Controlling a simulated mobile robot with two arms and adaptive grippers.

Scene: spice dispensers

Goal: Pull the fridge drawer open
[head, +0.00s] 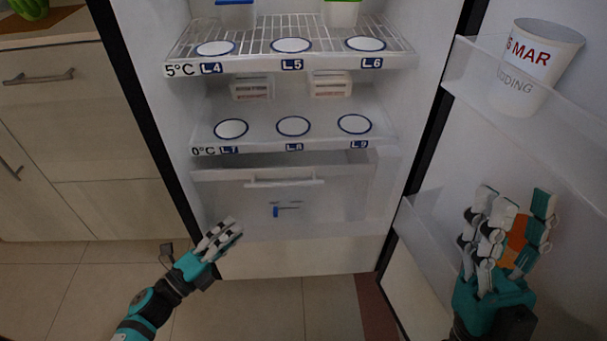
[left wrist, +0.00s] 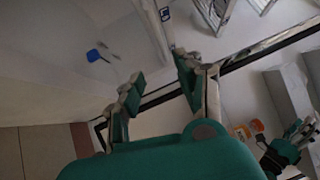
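The clear fridge drawer (head: 335,200) sits at the bottom of the open fridge, under the 0°C shelf. It looks shut or nearly so. Its pale bar handle (head: 285,182) runs across the upper front. A small blue item (head: 276,211) shows through the front, and a blue item also shows in the left wrist view (left wrist: 93,55). My left gripper (head: 228,232) is at the drawer's lower left, below the handle and apart from it. Its fingers are apart and empty in the left wrist view (left wrist: 155,82). My right gripper (head: 515,212) is in front of the fridge door, fingers apart.
The open fridge door (head: 440,165) stands at right, with a white tub (head: 537,66) on its shelf. An orange thing (head: 516,243) shows behind my right fingers. Shelves above hold containers. A wooden cabinet (head: 75,130) stands at left. The floor before the fridge is clear.

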